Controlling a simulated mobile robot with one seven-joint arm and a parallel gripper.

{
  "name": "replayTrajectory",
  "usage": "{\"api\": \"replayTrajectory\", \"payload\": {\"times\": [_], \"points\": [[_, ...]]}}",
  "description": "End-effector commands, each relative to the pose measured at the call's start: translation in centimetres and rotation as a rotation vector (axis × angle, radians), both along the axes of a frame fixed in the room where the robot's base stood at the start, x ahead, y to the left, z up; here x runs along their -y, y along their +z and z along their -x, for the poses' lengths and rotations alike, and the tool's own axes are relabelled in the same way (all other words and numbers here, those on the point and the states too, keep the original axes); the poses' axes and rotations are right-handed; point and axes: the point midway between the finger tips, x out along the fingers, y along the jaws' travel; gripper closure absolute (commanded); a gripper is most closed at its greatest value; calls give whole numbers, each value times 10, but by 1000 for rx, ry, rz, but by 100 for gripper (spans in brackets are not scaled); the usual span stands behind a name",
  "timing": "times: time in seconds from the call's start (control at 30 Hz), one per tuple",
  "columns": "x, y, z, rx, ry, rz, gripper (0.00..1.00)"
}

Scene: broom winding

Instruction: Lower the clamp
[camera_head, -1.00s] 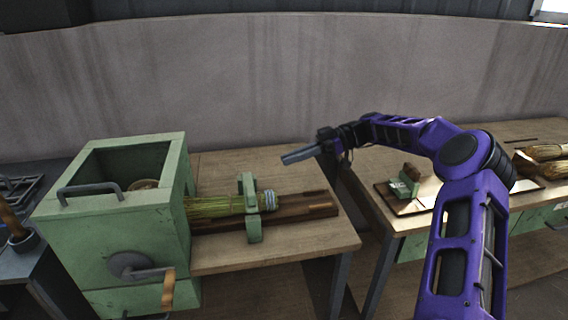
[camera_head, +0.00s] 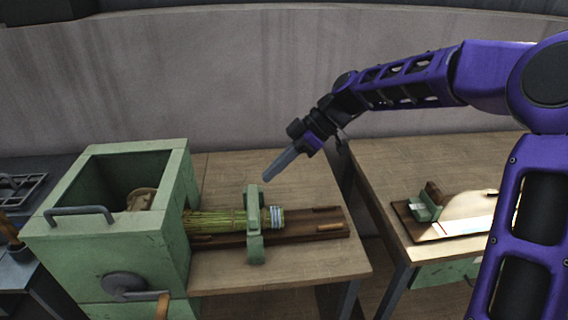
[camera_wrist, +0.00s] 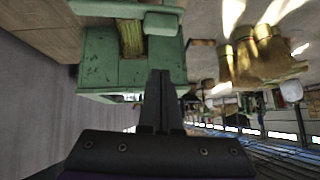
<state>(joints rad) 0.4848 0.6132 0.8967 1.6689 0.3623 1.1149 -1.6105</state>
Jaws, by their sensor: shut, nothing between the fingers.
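The green clamp (camera_head: 254,240) stands on the wooden bench, around the straw broom bundle (camera_head: 228,219). One green post rises behind the bundle and one stands in front of it. The bundle ends in a pale wrapped band just right of the clamp. My gripper (camera_head: 267,177) is shut and empty, above and slightly right of the clamp's rear post, apart from it and pointing down-left. In the wrist view, the shut fingers (camera_wrist: 160,75) point toward green parts and the straw bundle (camera_wrist: 132,38). Whether the clamp is fully raised is hard to tell.
A green box machine (camera_head: 110,230) with a grey handle and a crank stands left of the clamp. A dark wooden rail (camera_head: 320,225) lies under the bundle. A second bench (camera_head: 400,165) at right holds a board with a small green block (camera_head: 425,207).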

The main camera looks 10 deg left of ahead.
Motion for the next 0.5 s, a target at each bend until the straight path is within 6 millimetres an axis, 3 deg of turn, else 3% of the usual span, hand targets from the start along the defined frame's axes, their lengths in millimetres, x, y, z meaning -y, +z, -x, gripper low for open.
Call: {"api": "replayTrajectory", "payload": {"times": [0.23,0.5], "points": [[-36,-39,14,-3,3,-1,100],[-33,-72,16,-2,-2,0,100]]}}
